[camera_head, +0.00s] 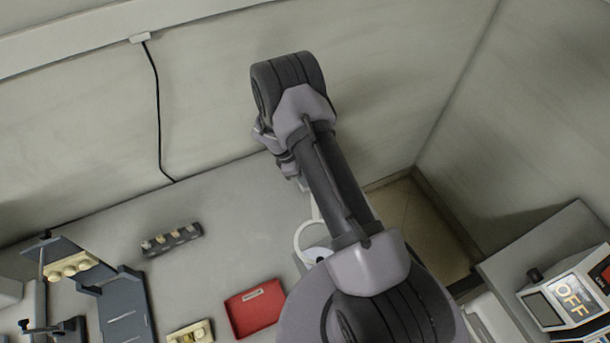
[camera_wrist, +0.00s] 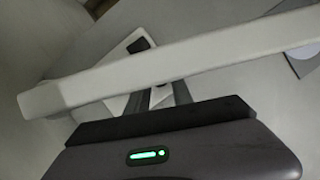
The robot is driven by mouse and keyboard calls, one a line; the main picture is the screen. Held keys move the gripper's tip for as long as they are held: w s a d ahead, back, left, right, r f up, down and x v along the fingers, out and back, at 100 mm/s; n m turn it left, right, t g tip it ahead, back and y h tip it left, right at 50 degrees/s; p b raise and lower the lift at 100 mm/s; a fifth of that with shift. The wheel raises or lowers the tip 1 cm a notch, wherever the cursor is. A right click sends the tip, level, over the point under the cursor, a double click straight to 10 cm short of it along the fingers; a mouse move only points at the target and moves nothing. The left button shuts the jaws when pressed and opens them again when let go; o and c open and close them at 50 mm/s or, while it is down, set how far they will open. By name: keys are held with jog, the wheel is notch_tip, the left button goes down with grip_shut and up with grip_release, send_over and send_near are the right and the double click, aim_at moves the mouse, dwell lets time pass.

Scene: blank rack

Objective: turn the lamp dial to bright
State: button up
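A long white bar, which looks like the lamp arm (camera_wrist: 200,60), crosses the wrist view in front of my gripper (camera_wrist: 162,97). Two dark finger parts show below the bar with a light strip between them; their tips are hidden behind it. Beyond the bar lies a white block with a dark patch (camera_wrist: 138,45), possibly the lamp base; I cannot make out a dial or its setting. In the head view a white ring-shaped lamp part (camera_head: 299,236) shows beside my arm. My gripper is mostly hidden there behind my arm, near the back wall.
A red tray (camera_head: 255,309), a dark rack with small pieces (camera_head: 172,239) and a blue-grey fixture (camera_head: 124,312) stand on the bench to the left. A device reading OFF (camera_head: 572,298) is at far right. A black cable (camera_head: 157,110) hangs on the wall.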

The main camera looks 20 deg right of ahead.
grip_shut()
jog(key=n+t, duration=0.1)
jog(key=n, duration=0.2)
jog(key=shift+s+h+b, duration=0.15)
jog(key=shift+h+b, duration=0.15)
jog(key=shift+o, duration=2.4)
grip_release()
jog(key=shift+r, duration=0.1)
jog(key=p+v, duration=0.3)
jog(key=v, duration=1.4)
jog(key=shift+r, duration=0.15)
